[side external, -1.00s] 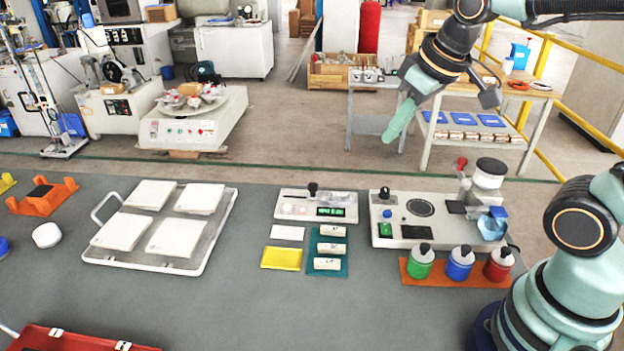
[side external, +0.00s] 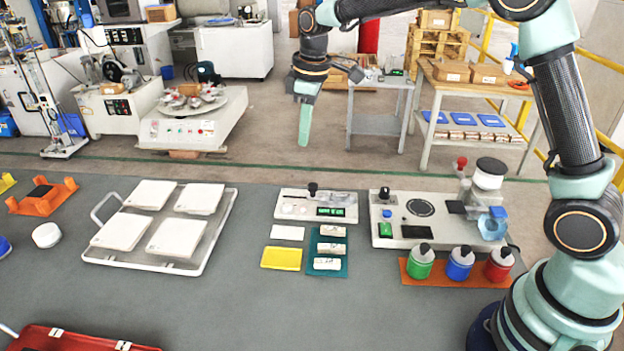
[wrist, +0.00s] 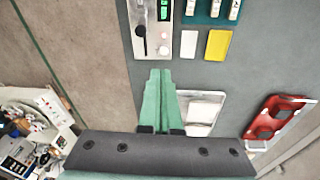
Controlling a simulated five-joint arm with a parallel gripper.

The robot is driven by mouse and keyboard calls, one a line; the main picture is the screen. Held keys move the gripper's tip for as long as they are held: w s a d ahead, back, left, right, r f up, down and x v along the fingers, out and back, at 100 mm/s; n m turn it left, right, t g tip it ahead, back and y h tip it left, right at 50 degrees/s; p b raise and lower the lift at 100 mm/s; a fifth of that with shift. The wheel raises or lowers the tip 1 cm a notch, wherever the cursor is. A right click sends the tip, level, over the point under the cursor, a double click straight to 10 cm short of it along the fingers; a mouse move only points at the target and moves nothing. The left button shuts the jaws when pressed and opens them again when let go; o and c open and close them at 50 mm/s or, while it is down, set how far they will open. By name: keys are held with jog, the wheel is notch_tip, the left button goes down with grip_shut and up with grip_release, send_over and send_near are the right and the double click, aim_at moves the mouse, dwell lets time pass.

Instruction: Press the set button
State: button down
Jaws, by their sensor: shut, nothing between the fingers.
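The small grey panel device (side external: 345,198) stands at the table's far edge, with a black knob (side external: 313,189), a green-lit display (side external: 331,212) and pale round buttons (side external: 294,209). No lettering is readable, so I cannot tell which button is the set button. A larger grey device (side external: 400,235) to its right has a blue button (side external: 389,213) and a green one (side external: 385,230). My gripper (side external: 303,143) is shut and empty, pointing down in the air above and beyond the small panel. In the wrist view the small panel (wrist: 151,42) lies just ahead of my fingertips (wrist: 160,72).
A white tray (side external: 201,270) with several white tiles is left of the panel. A yellow sponge-like block (side external: 282,258) and a teal mat (side external: 314,270) lie before it. Several capped bottles (side external: 459,264) stand at right. A red case (side external: 75,338) is front left.

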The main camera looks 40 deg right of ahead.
aim_at(289, 206)
jog(key=shift+n+g, duration=0.3)
jog(key=shift+n, duration=0.3)
jog(key=shift+w+a+f, duration=0.25)
jog(key=shift+w+f, duration=0.35)
jog(key=shift+f, duration=0.3)
jog(key=shift+w+a+f, duration=0.25)
jog(key=shift+w+f, duration=0.35)
jog(key=shift+f, duration=0.3)
jog(key=f, duration=0.9)
jog(key=w+a+f, duration=0.1)
jog(key=f, duration=0.4)
jog(key=shift+a, duration=0.1)
jog(key=shift+f, duration=1.1)
notch_tip(289, 206, up, 15)
jog(key=d, duration=0.1)
jog(key=shift+s, duration=0.3)
